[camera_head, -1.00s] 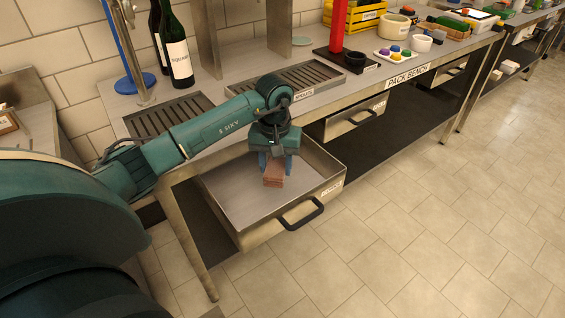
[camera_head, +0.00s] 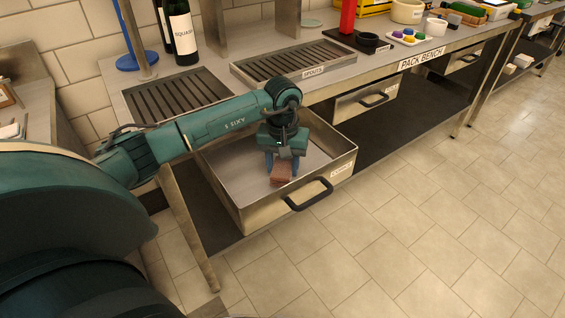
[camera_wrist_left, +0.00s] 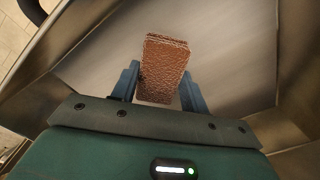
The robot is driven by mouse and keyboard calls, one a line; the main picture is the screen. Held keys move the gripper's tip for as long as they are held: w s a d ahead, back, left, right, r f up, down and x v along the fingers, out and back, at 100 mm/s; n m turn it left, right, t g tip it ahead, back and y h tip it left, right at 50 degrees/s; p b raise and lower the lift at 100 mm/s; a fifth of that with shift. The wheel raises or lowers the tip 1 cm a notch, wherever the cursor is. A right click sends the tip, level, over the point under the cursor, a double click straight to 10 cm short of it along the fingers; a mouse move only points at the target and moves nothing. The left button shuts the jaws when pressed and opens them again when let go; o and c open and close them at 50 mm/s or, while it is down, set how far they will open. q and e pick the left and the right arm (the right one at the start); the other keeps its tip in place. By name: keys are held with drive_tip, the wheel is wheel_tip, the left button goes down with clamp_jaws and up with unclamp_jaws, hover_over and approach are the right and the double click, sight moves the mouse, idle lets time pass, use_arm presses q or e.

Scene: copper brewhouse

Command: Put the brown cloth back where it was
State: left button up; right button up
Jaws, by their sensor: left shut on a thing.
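The brown cloth (camera_head: 281,173) is a small folded reddish-brown block with a rough surface. It also fills the space between the fingers in the left wrist view (camera_wrist_left: 163,68). My left gripper (camera_head: 283,163) is shut on it and points down inside the open drawer (camera_head: 232,194). The drawer's grey floor shows around the cloth in the left wrist view. I cannot tell whether the cloth touches that floor. My right gripper is not in view.
The drawer has a black handle (camera_head: 308,195) at its front and hangs under the bench. On the bench are two slotted drip trays (camera_head: 295,66), dark bottles (camera_head: 181,32) and a red post (camera_head: 347,17). A second drawer (camera_head: 366,99) is to the right. The tiled floor is clear.

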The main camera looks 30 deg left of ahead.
use_arm(q)
drive_tip(key=shift+f, duration=0.25)
drive_tip(key=shift+f+b, duration=0.45)
drive_tip(key=shift+b, duration=0.05)
idle(0.4)
drive_tip(key=o, duration=0.9)
drive_tip(key=o, duration=0.5)
drive_tip(key=shift+o, duration=0.2)
